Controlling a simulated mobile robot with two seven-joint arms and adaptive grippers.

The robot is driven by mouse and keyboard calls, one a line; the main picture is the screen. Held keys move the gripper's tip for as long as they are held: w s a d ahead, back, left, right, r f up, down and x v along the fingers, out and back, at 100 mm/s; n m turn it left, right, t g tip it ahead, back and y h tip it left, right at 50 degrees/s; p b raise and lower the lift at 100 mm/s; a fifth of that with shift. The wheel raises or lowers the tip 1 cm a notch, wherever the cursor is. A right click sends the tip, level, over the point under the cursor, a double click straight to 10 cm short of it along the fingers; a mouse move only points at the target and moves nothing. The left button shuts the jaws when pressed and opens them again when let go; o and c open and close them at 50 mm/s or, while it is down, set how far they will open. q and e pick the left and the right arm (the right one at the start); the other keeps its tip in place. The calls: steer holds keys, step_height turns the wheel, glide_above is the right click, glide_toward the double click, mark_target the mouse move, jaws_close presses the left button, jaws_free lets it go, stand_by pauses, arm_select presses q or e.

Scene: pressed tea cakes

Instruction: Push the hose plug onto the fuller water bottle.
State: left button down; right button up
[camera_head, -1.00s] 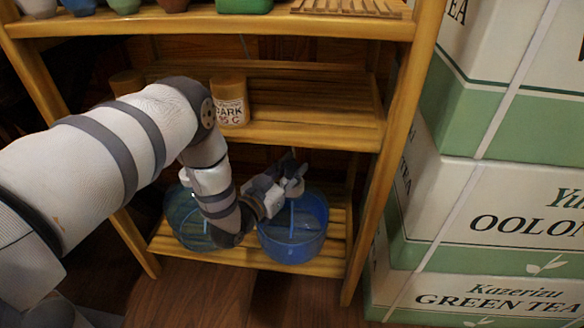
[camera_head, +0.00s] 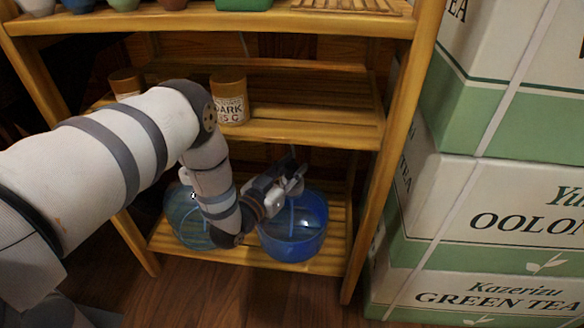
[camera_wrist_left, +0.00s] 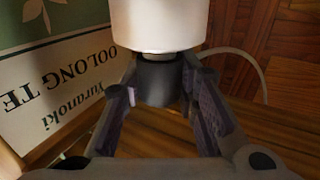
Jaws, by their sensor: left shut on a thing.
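Two blue see-through water bottles stand on the bottom shelf in the head view. The right bottle (camera_head: 308,236) is deeper blue, with a pale tube inside. The left bottle (camera_head: 180,224) is partly behind my arm, with something white at its top. I cannot tell the water levels clearly. My left gripper (camera_head: 294,178) is above the right bottle. In the left wrist view, my left gripper (camera_wrist_left: 160,105) is shut around the dark neck of a white hose plug (camera_wrist_left: 157,25). Whether the plug touches the bottle is hidden.
A wooden shelf board (camera_head: 310,128) lies close above the gripper, with a labelled jar (camera_head: 229,103) on it. A shelf post (camera_head: 385,180) stands to the right. Stacked tea boxes (camera_head: 490,215) fill the right side. A pale hose (camera_wrist_left: 246,62) curves behind the plug.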

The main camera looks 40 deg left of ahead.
arm_select(q)
steer(key=shift+f, duration=0.45)
steer(key=c, duration=1.2)
jaws_free()
